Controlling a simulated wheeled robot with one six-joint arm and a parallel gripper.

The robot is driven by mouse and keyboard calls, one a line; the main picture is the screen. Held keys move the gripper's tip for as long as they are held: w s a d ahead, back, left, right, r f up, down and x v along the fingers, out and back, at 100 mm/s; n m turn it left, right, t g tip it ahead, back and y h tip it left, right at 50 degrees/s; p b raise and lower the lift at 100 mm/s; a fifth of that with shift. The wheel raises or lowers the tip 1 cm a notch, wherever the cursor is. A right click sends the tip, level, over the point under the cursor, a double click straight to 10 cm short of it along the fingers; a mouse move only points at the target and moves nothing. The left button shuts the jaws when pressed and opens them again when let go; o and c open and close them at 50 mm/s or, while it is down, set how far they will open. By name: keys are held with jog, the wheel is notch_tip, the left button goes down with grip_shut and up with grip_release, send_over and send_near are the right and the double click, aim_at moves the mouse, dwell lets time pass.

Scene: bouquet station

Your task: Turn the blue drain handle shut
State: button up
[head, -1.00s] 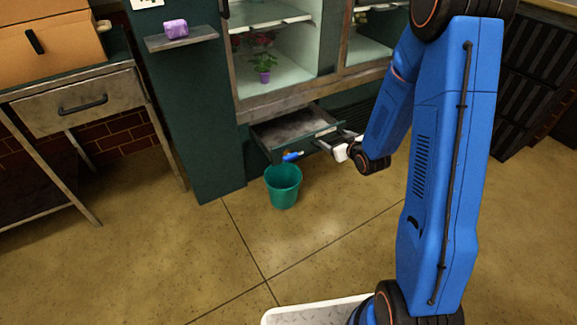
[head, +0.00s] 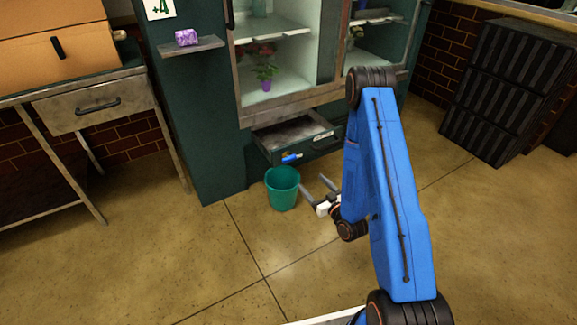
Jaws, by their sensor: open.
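The blue drain handle (head: 291,158) sticks out low on the front of the green cabinet, just below the open drawer (head: 293,133). A teal bucket (head: 283,188) stands on the floor beneath it, its mouth just under the handle. My gripper (head: 316,186) is open and empty, to the right of the bucket and lower in the picture than the handle. It is apart from the handle. Whether its fingers touch the bucket's side I cannot tell.
The drawer hangs open above the handle. A glass-fronted case (head: 280,60) with a potted flower (head: 264,73) rises above. A workbench (head: 90,105) stands left, and black crates (head: 510,90) stand right. The floor in front is clear.

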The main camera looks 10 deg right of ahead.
send_near(291, 160)
jog(key=x, duration=0.9)
dwell(0.4)
jog(key=c, duration=1)
